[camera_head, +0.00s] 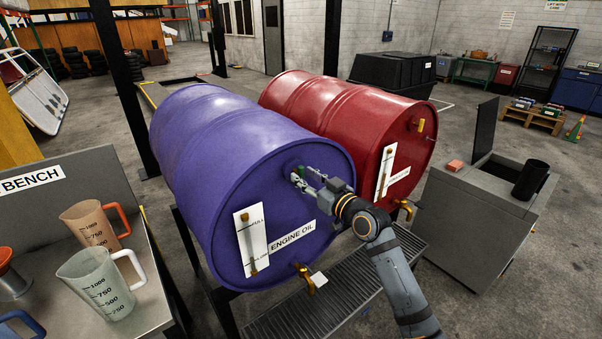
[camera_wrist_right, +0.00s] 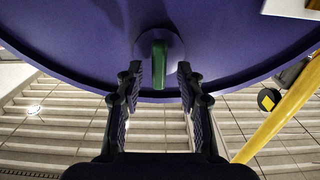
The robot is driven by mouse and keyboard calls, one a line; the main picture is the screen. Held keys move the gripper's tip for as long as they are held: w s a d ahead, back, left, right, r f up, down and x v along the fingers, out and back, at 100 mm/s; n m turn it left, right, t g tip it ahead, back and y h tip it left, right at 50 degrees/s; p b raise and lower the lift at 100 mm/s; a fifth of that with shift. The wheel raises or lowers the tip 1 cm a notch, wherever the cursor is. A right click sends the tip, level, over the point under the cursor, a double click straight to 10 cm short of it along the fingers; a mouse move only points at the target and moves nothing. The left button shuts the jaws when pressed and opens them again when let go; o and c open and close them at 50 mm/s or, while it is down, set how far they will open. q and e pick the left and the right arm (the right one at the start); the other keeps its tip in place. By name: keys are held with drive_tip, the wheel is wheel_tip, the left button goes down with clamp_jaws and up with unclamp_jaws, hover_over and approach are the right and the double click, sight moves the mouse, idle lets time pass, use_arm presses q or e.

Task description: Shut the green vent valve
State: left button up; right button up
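The green vent valve (camera_head: 301,170) is on the upper right of the purple engine oil drum's (camera_head: 215,150) front face. In the right wrist view, the valve (camera_wrist_right: 159,64) is a narrow green handle, in line with the fingers. My right gripper (camera_head: 305,180) is at the valve. In the right wrist view, the right gripper (camera_wrist_right: 159,85) is open, with a finger on each side of the handle and a gap on both sides. The fingers partly hide the valve in the head view. My left gripper is not in view.
A red drum (camera_head: 345,110) lies beside the purple one. A brass tap (camera_head: 303,278) and a sight gauge (camera_head: 251,242) are below the valve. A bench with measuring jugs (camera_head: 100,283) is at left. A grey cabinet (camera_head: 480,210) stands at right.

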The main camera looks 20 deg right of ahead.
drive_tip(key=shift+x, duration=1.25)
drive_tip(key=shift+d, duration=0.1)
drive_tip(key=shift+c, duration=0.2)
clamp_jaws()
